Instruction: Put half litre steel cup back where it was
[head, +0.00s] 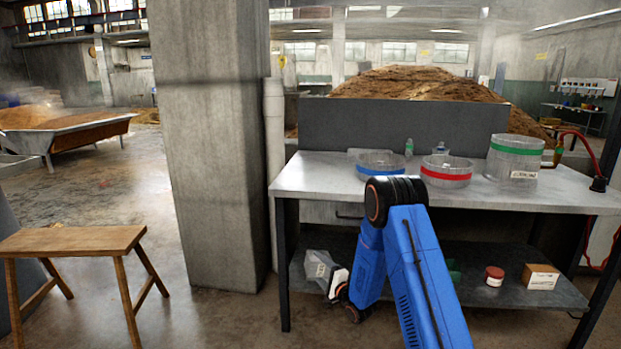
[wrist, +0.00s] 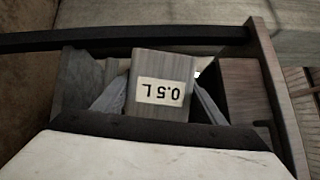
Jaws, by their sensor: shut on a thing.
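The half litre steel cup (wrist: 165,70) is a grey metal vessel with a white "0.5 L" label, which reads upside down in the wrist view. My gripper (wrist: 158,105) is shut on it, with a finger on each side. In the head view the grey cup (head: 318,267) with its pale label shows at the left end of the lower shelf (head: 470,262), at my gripper (head: 332,276). I cannot tell whether the cup touches the shelf. The cup's underside is hidden.
The steel table (head: 310,172) above the shelf bears a blue-banded dish (head: 380,170), a red-banded dish (head: 447,177) and a green-banded jar (head: 513,165). A red-and-white jar (head: 494,276) and a box (head: 540,276) stand on the shelf's right. A wooden bench (head: 75,240) stands left.

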